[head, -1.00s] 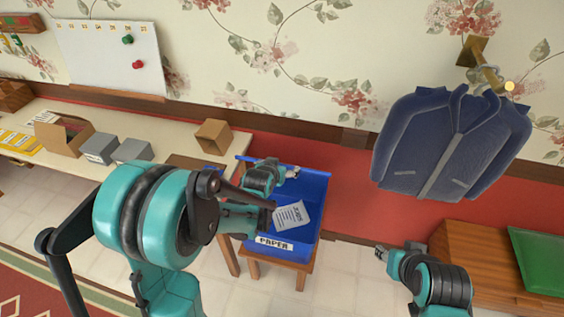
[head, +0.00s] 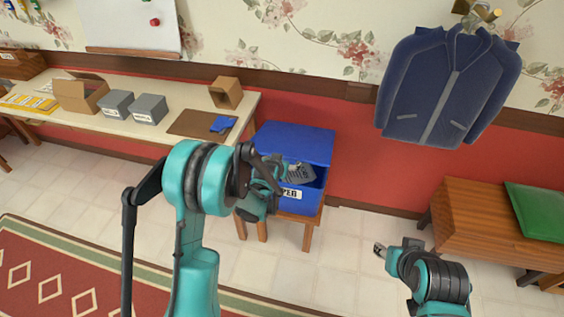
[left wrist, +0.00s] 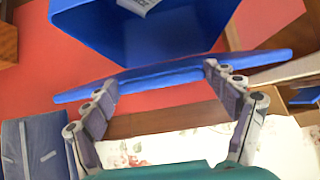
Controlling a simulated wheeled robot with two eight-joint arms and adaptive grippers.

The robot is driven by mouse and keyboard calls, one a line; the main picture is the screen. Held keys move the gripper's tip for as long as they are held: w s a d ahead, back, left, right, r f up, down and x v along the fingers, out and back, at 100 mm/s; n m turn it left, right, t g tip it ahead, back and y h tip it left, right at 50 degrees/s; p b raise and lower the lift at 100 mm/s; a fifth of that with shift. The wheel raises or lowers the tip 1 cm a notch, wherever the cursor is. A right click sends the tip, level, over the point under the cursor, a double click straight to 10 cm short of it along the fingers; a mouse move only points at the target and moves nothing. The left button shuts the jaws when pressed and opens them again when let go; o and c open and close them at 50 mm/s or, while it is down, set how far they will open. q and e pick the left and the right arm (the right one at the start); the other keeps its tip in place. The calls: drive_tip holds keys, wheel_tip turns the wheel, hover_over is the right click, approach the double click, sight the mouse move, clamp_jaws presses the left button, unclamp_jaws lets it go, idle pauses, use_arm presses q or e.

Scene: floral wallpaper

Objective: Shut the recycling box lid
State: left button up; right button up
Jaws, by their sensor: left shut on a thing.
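The blue recycling box (head: 310,200) stands on a small wooden stand, with a white label on its front. Its blue lid (head: 295,140) slopes over the rear part, leaving the front open, where a grey-white paper (head: 300,172) shows. In the left wrist view, the lid (left wrist: 180,75) crosses between my left gripper's fingers, with the box (left wrist: 150,30) beyond it. My left gripper (left wrist: 160,80) is shut on the lid; in the head view my arm partly hides the fingers. My right gripper (head: 380,250) is away to the right of the box, near the floor; its jaws are too small to read.
A long table (head: 60,112) on the left bears a cardboard box (head: 80,95), grey boxes (head: 132,107), a brown box (head: 226,92) and a small blue item (head: 222,124). A blue jacket (head: 450,85) hangs at right above a wooden bench (head: 480,225).

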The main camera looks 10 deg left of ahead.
use_arm(q)
drive_tip(key=o, duration=1.5)
drive_tip(key=shift+o, duration=0.2)
drive_tip(key=v, duration=1.2)
drive_tip(key=s+r+g, duration=0.1)
drive_tip(key=s+r, duration=0.2)
drive_tip(key=s, duration=1)
drive_tip(key=s+a+r+g, duration=0.1)
drive_tip(key=s+r, duration=0.3)
drive_tip(key=s, duration=0.8)
drive_tip(key=shift+s+a+g, duration=0.3)
drive_tip(key=shift+s+g, duration=0.1)
drive_tip(key=shift+g, duration=0.3)
